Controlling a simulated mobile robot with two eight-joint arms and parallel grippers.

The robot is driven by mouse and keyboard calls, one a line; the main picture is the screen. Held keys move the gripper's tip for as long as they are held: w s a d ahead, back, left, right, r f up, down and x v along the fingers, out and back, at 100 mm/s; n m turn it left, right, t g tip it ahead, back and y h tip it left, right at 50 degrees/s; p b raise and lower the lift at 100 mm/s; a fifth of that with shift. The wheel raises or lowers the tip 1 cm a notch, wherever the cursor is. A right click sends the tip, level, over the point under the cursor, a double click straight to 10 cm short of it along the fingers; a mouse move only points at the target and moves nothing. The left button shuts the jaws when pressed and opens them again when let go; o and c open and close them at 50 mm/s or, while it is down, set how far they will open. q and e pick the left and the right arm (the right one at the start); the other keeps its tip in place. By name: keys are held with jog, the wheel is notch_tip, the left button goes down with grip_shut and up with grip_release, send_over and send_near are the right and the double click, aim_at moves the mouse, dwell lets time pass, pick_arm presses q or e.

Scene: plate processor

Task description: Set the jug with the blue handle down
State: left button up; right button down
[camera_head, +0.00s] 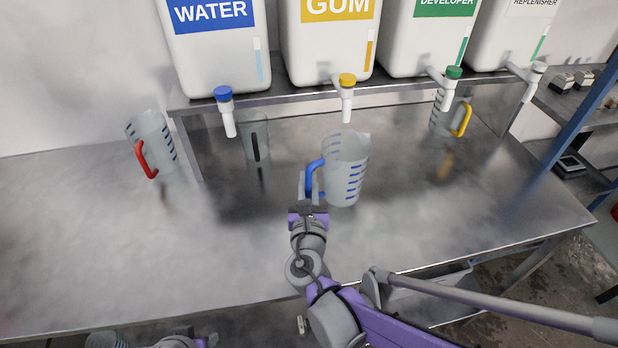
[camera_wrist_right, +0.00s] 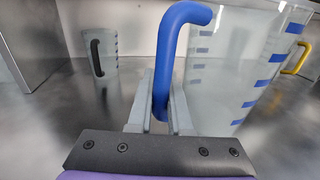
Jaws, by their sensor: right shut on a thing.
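The clear jug with the blue handle (camera_head: 346,172) is upright over the middle of the metal table (camera_head: 95,250), with blue marks on its side. My right gripper (camera_head: 308,193) is shut on its blue handle. In the right wrist view the jaws (camera_wrist_right: 160,108) close around the lower part of the handle, and the jug (camera_wrist_right: 235,70) stands upright just beyond. I cannot tell whether the jug's base touches the table. My left gripper (camera_head: 190,338) is low at the front edge, partly cut off, and its jaws are not clear.
A red-handled jug (camera_head: 155,142) stands at the left, a black-handled one (camera_head: 256,138) behind, and a yellow-handled one (camera_head: 450,115) at the back right. Tanks with taps, such as the gum tap (camera_head: 347,90), overhang the back. The table's front and left are clear.

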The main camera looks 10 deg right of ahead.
jog(key=w+f, duration=0.2)
jog(key=w, duration=0.1)
jog(key=w+f, duration=0.1)
jog(key=shift+w+d+b, duration=0.3)
jog(key=shift+d+b, duration=0.05)
jog(key=shift+d, duration=0.05)
jog(key=shift+f, duration=0.25)
jog(key=shift+f, duration=0.2)
jog(key=c, duration=0.8)
grip_release()
jog(key=shift+c, duration=0.2)
jog(key=shift+r, duration=0.2)
